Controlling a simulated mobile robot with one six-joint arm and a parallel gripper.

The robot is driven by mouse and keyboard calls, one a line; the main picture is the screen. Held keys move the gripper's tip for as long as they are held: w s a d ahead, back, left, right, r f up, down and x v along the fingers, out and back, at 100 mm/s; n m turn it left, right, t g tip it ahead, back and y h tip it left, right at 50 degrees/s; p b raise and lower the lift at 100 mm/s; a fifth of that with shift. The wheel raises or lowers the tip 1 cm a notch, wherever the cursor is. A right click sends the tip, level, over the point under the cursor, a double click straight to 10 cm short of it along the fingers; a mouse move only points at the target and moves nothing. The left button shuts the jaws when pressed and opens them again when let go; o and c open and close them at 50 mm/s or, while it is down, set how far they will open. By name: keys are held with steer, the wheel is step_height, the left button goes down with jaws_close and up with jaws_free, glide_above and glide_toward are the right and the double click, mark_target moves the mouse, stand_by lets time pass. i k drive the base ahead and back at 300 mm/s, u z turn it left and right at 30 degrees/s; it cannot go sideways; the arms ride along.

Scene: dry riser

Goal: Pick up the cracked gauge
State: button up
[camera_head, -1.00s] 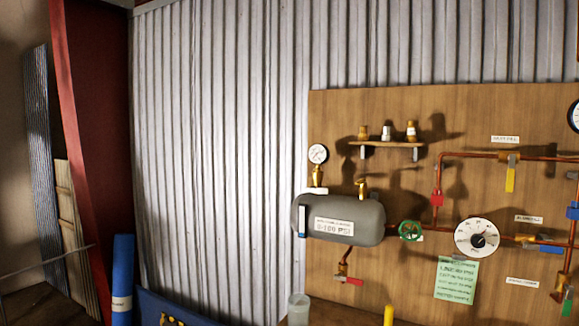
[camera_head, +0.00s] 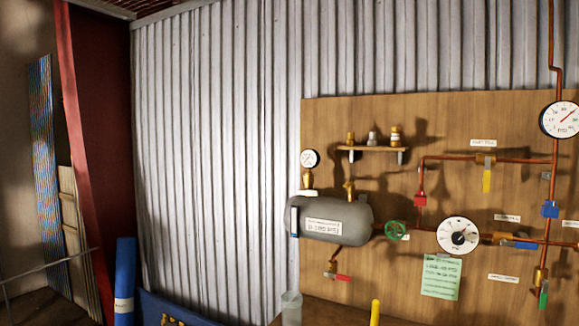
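Several round white gauges show on the wooden board. A small gauge (camera_head: 310,159) stands on a brass fitting above the left end of the grey tank (camera_head: 352,222). A large gauge with a dark centre (camera_head: 458,236) sits on the copper pipe right of the green valve wheel (camera_head: 396,230). Another gauge with a red needle (camera_head: 561,120) sits at the upper right, cut by the picture's edge. No crack can be made out on any of them at this size. My gripper is not in view.
A small shelf (camera_head: 372,149) holds several fittings. A green note (camera_head: 440,277) hangs below the large gauge. A clear cup (camera_head: 291,308) and a yellow object (camera_head: 375,312) stand below the board. A blue bin (camera_head: 180,310) and blue roll (camera_head: 125,280) stand left, near a red post (camera_head: 98,160).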

mark_target(310, 158)
steer(key=z, duration=0.05)
steer(key=i, duration=0.95)
